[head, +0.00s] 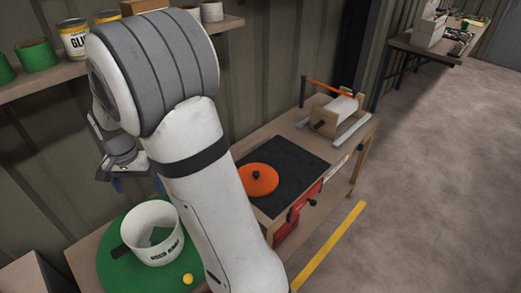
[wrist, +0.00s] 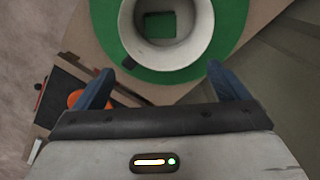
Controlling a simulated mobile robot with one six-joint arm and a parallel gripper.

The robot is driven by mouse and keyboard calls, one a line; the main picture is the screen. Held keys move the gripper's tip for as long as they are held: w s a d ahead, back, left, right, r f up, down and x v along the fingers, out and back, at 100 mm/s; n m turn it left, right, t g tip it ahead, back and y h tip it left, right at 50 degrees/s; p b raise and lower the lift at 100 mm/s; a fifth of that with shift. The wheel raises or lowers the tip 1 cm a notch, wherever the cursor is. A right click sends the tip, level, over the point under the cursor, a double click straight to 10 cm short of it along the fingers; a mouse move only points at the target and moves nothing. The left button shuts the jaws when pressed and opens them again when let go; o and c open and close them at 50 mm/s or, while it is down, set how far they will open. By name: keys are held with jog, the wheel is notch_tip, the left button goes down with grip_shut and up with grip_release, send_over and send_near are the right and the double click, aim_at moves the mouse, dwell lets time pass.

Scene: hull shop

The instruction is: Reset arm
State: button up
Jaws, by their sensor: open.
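My gripper (wrist: 162,88) is open, with its two blue fingers spread apart and nothing between them in the wrist view. A white pot with a dark handle (head: 140,243) stands upright on a round green mat (head: 112,268) below my gripper. The pot also shows in the wrist view (wrist: 205,40), just beyond the fingers. A dark green square piece lies inside it.
A small yellow ball (head: 187,279) sits on the mat. An orange disc (head: 258,180) lies on a black panel (head: 295,165) on the bench to the right. A shelf (head: 60,77) with cans runs along the wall. Open floor (head: 430,190) lies at the right.

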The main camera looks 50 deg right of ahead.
jog(key=s+r+n+t, duration=0.1)
jog(key=s+r+n, duration=0.3)
jog(key=s, duration=0.6)
jog(key=s+r+n+t, duration=0.2)
jog(key=s+r+n, duration=0.2)
jog(key=s, duration=0.7)
jog(key=shift+s+r+n, duration=0.15)
jog(key=shift+r+n, duration=0.15)
jog(key=shift+n, duration=0.2)
jog(key=shift+c, duration=0.4)
